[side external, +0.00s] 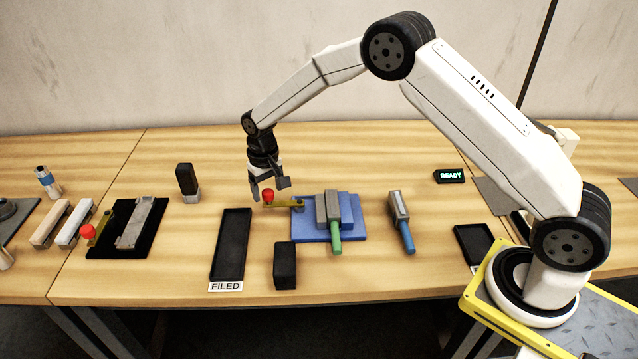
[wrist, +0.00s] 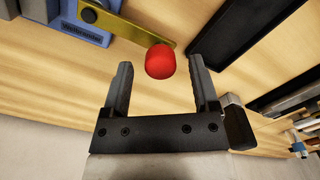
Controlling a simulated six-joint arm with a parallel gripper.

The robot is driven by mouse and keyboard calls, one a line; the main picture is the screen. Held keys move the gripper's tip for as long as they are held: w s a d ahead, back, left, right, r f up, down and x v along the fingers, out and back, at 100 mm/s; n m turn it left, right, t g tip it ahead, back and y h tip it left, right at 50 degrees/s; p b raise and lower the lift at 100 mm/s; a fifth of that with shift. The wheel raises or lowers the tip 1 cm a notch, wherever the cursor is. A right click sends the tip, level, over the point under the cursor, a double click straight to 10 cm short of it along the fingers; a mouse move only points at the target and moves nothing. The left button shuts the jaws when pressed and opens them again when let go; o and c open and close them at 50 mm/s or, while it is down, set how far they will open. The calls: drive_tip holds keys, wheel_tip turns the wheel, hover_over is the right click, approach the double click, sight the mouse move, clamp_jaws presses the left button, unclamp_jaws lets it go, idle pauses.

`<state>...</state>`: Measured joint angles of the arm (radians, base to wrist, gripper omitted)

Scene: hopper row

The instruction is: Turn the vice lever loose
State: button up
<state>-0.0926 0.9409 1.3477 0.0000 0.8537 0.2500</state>
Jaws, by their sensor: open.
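The blue vice (side external: 365,230) stands mid-table with grey jaws. A green-handled file (side external: 336,238) lies at its jaws. Its brass lever (side external: 285,204) points left and ends in a red knob (side external: 268,195). My gripper (side external: 269,187) is open just above the knob, with its fingers pointing down. In the wrist view, the red knob (wrist: 160,62) lies between the two open fingers near their tips, and I see no contact. The brass lever (wrist: 125,22) runs up and left from it to the blue vice base (wrist: 85,35).
A black tray labelled FILED (side external: 231,245) lies left of the vice, with a black block (side external: 285,266) in front. A blue-handled file (side external: 404,225) lies to the right. A black-and-grey brush-like block (side external: 187,182) stands behind left. A READY display (side external: 450,176) is at the back right. Another red-knobbed fixture (side external: 140,225) sits left.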

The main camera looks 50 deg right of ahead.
drive_tip(key=shift+f, duration=0.3)
clamp_jaws()
idle(1.3)
